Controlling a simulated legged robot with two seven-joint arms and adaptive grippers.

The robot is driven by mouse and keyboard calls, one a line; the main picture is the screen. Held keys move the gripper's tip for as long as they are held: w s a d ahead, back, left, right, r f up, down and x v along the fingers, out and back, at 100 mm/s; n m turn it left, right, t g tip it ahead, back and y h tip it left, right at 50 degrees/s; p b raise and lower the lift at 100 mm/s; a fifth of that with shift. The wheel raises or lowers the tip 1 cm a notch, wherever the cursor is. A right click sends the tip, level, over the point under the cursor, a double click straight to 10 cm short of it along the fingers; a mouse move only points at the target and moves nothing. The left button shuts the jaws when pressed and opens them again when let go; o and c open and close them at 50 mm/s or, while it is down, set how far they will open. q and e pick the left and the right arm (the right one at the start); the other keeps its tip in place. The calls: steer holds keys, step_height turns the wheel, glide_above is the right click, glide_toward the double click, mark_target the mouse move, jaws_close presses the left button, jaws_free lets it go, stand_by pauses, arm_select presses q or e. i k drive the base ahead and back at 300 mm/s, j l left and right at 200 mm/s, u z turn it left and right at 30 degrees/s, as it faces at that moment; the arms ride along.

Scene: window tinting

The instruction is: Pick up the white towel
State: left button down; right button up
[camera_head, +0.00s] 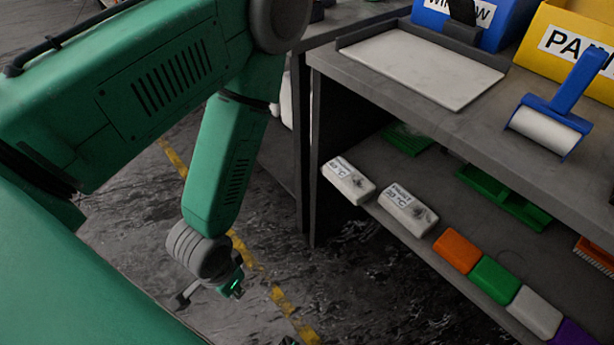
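A white folded cloth-like block (535,312) lies on the lower shelf at the bottom right, in a row between a green one (494,280) and a purple one (572,334). An orange one (457,251) lies at the left end of that row. My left gripper (210,293) hangs low over the floor, left of the shelf and well apart from the row. Its fingers are small and partly hidden, so I cannot tell how far they are open. No object shows in it. My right gripper is not in view.
Two white labelled packs (408,207) lie on the lower shelf's front edge. Green items (503,197) lie behind. The upper shelf (400,113) holds a white-topped tray (425,65), a blue-handled roller (545,130), a blue bin (480,22) and a yellow bin (560,75).

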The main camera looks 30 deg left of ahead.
mark_target(354, 183)
steer(key=k+l+u, duration=0.1)
steer(key=u, duration=0.3)
steer(key=k+u, duration=0.5)
steer(key=u, duration=0.3)
steer(key=k+u, duration=0.2)
steer(key=u, duration=0.2)
steer(key=k+j, duration=0.1)
steer(key=i, duration=0.45)
